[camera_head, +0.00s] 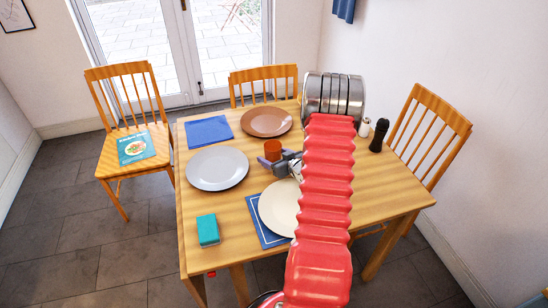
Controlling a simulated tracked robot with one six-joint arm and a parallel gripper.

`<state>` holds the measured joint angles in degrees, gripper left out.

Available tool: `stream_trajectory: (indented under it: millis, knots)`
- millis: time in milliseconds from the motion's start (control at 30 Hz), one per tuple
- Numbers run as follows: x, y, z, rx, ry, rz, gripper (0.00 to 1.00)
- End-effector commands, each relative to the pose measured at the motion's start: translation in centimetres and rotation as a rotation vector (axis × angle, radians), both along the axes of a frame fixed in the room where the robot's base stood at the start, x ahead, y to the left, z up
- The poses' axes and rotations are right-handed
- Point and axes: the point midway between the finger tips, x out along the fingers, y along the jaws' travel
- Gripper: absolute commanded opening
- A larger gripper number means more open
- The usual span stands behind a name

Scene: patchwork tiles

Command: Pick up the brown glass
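The brown glass (272,150) stands upright on the wooden table, just below the brown plate and right of the grey plate. My gripper (276,162) is grey and low over the table, with its fingers at the near side of the glass, very close to its lower part. I cannot tell whether the fingers touch the glass or whether they are open or shut. My red ribbed arm hides the table to the right of the gripper.
The wooden table (188,240) holds a brown plate (266,121), a grey plate (217,168), a cream plate (278,208) partly behind my arm, a blue mat (208,131), a teal box (208,230), a dark pepper mill (379,135) and a white shaker (364,127). Chairs stand around it.

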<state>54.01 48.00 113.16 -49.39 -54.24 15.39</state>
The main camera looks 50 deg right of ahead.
Motion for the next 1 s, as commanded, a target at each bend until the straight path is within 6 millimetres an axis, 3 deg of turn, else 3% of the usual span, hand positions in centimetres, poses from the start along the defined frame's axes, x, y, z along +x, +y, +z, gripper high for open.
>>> stream_trajectory:
  millis: [267,1000]
  knots:
    - [0.0,0.02,0.01,0.0,0.0,0.0,0.7]
    - [0.03,0.02,0.06,-0.001,-0.001,0.001,0.21]
